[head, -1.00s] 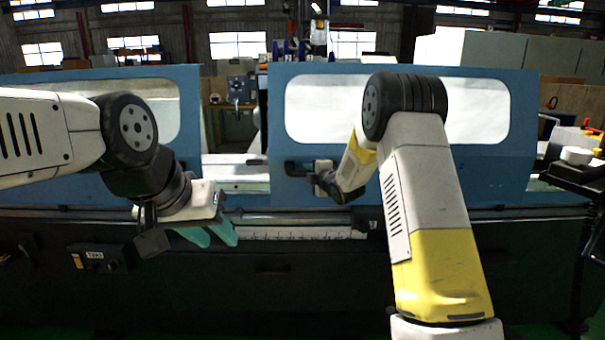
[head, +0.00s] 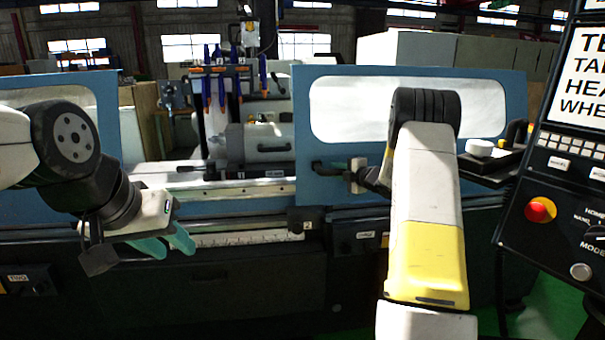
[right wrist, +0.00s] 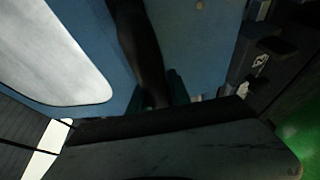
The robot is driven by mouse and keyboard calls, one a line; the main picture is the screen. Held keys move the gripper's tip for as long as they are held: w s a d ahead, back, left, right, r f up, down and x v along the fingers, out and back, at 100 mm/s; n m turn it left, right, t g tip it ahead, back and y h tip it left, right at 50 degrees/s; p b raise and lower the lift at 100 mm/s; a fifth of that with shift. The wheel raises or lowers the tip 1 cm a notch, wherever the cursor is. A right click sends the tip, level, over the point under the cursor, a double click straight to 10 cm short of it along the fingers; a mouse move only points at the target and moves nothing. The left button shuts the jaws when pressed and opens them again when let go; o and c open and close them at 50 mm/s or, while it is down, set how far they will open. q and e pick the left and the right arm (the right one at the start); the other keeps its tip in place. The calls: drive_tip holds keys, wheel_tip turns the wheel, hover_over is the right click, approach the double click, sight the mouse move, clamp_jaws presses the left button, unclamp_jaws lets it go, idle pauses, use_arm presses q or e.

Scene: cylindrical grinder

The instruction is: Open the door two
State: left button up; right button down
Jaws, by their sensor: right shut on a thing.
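The right blue sliding door (head: 470,155), with a large window, stands at the right of the machine front in the head view. Its dark handle (head: 322,168) is near the door's left edge. My right gripper (head: 346,177) is shut on this handle. In the right wrist view the dark handle bar (right wrist: 140,45) runs between the gripper's teal fingers (right wrist: 155,95), against the blue door (right wrist: 190,35). My left gripper (head: 168,245) hangs empty in front of the lower machine front, its teal fingers slightly apart. No door number is readable.
The left blue door (head: 60,95) is at the left edge. A wide gap between the doors shows the grinder's inside and a grey cylindrical housing (head: 260,142). A control panel (head: 560,180) with a red button stands close at the right.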

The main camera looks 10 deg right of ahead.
drive_tip(key=d, duration=0.8)
drive_tip(key=shift+f, duration=0.15)
drive_tip(key=c, duration=1.3)
unclamp_jaws()
drive_tip(key=shift+o, duration=0.5)
drive_tip(key=shift+r, duration=0.35)
drive_tip(key=r, duration=0.1)
drive_tip(key=s+r, duration=0.1)
drive_tip(key=r, duration=0.1)
drive_tip(key=shift+a, duration=0.2)
drive_tip(key=s+a, duration=0.3)
drive_tip(key=s, duration=0.4)
drive_tip(key=s+a+r, duration=0.1)
drive_tip(key=s+a, duration=0.2)
drive_tip(key=s, duration=0.3)
drive_tip(key=shift+s+r, duration=0.2)
drive_tip(key=shift+s, duration=0.2)
